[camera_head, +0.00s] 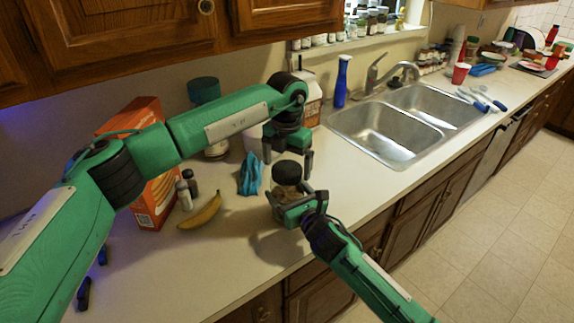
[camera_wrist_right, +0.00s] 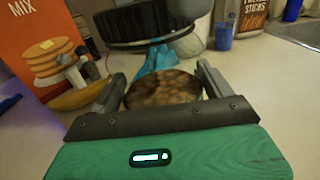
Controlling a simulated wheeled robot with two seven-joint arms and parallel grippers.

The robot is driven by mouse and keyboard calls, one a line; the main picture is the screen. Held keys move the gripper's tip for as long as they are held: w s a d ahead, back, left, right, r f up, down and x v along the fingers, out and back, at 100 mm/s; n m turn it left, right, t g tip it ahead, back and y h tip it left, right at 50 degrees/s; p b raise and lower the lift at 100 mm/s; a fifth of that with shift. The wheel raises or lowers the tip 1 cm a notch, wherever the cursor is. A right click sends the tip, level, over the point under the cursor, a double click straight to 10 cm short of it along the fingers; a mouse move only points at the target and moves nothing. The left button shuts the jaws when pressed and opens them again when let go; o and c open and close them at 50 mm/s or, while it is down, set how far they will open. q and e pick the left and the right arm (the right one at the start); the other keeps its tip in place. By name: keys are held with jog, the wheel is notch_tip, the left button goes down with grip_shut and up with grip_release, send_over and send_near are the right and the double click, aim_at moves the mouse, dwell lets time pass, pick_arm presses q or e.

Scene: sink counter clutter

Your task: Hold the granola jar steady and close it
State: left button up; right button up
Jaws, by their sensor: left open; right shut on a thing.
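The granola jar (camera_head: 286,190) stands upright near the counter's front edge; its brown contents (camera_wrist_right: 163,88) show between the fingers in the right wrist view. My right gripper (camera_head: 288,206) is shut around the jar's body from the front. My left gripper (camera_head: 288,158) is open and points down just above the lid, its fingers on either side. I see no clear contact with the lid.
A carton (camera_head: 312,100), blue bottle (camera_head: 342,82) and sink (camera_head: 405,120) stand behind and right. Counter in front of the banana is clear.

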pick_arm(q)
notch_tip(320, 180, up, 11)
dwell(0.3)
pick_arm(e)
jog(key=o, duration=1.8)
jog(key=shift+s, duration=0.1)
jog(key=b+v, duration=0.2)
jog(key=v, duration=1)
jog(key=shift+s+d+f+b, duration=0.15)
jog(key=shift+b, duration=0.15)
pick_arm(q)
jog(key=shift+f, duration=1.3)
pick_arm(e)
jog(key=shift+s+d, duration=0.3)
jog(key=shift+s, duration=0.25)
